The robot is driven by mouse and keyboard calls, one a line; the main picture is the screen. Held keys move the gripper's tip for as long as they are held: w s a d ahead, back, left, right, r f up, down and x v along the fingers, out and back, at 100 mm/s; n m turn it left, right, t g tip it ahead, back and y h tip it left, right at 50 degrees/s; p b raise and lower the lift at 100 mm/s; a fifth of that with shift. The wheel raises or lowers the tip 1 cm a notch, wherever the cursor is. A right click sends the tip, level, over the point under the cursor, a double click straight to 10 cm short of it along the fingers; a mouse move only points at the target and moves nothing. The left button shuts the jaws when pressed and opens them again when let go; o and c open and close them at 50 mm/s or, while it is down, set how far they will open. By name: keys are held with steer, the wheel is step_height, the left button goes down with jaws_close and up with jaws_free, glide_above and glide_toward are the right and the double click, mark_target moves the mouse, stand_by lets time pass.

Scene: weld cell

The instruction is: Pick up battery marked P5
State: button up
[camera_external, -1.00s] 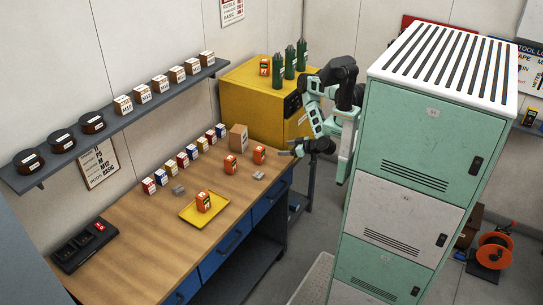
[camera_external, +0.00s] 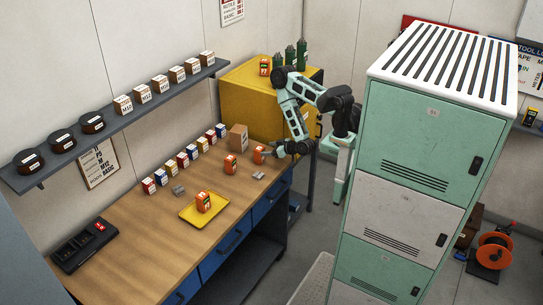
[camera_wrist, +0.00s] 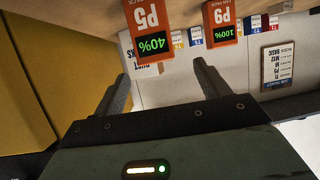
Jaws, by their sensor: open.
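The battery marked P5 (camera_wrist: 147,28) is orange with a green 40% display. In the wrist view it stands at the top, just beyond and between the fingertips, cut off by the upper edge. In the external view the orange battery (camera_external: 258,154) nearest the gripper appears to be this one, standing on the workbench's right part. My gripper (camera_external: 271,153) is low over the bench close beside it; contact cannot be told there. In the wrist view my gripper (camera_wrist: 161,72) is open, with nothing between its fingers.
Another orange battery (camera_external: 204,201) is on the yellow tray (camera_external: 187,213). A cardboard box (camera_external: 238,137) and a row of small boxes (camera_external: 183,160) line the wall side.

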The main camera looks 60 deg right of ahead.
mark_target(260, 148)
steer(key=shift+b+x, duration=1.05)
steer(key=shift+x, duration=0.2)
steer(key=x, duration=0.1)
steer(key=p+x, duration=0.2)
steer(key=shift+w+d+r, duration=0.1)
steer(key=shift+w+d, duration=0.15)
steer(key=shift+w, duration=0.4)
steer(key=c, duration=1.3)
